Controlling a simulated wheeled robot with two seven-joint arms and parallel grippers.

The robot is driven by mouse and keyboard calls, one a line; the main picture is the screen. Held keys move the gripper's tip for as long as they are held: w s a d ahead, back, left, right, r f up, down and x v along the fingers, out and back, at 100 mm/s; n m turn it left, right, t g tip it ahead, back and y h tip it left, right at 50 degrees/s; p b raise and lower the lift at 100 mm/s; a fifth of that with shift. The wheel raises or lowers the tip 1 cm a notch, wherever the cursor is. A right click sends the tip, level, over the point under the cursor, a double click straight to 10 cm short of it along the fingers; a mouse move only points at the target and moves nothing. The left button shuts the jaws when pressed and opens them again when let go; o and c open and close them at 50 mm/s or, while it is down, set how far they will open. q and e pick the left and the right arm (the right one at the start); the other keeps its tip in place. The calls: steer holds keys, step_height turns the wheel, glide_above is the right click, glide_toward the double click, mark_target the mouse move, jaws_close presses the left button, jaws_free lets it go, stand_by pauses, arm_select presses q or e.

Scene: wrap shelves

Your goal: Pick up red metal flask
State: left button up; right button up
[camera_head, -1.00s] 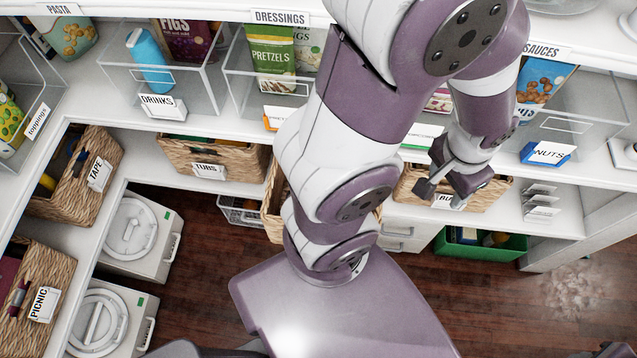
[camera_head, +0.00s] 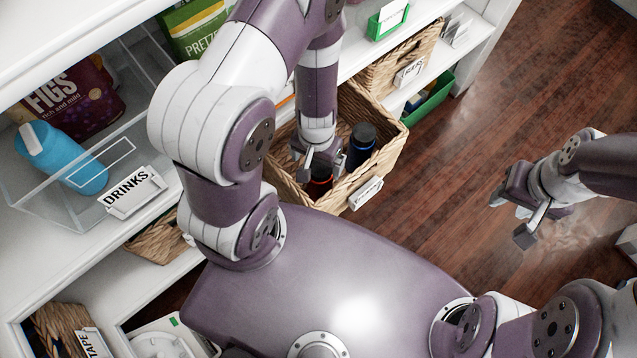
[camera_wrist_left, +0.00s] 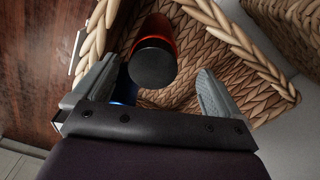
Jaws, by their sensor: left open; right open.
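The red metal flask (camera_head: 319,181) stands in a wicker basket (camera_head: 391,152) in the head view, partly hidden by my left gripper (camera_head: 318,163). In the left wrist view the flask (camera_wrist_left: 161,35) shows a red body and a black cap, between and ahead of the two fingers of my open left gripper (camera_wrist_left: 150,92). The fingers do not touch it there. A dark flask with a blue ring (camera_head: 361,146) stands beside it in the basket. My right gripper (camera_head: 522,213) is open and empty over the floor at the right.
A shelf with a clear DRINKS bin (camera_head: 75,200) holding a blue bottle (camera_head: 62,157) is at the left. A green bin (camera_head: 432,98) sits low on the shelf behind.

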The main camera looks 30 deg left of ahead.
mark_target(320, 182)
arm_select(q)
steer(key=shift+f, duration=0.75)
steer(key=f+b, duration=0.1)
steer(key=f, duration=0.1)
steer(key=d+f+b, duration=0.1)
steer(key=f+b, duration=0.1)
steer(key=shift+w+f, duration=0.2)
steer(key=shift+a+f, duration=0.15)
steer(key=shift+f, duration=0.3)
arm_select(e)
steer(key=f, duration=0.4)
steer(key=shift+w+d, duration=0.15)
steer(key=shift+w, duration=0.05)
arm_select(q)
steer(key=shift+r, duration=0.15)
steer(key=c, duration=1.7)
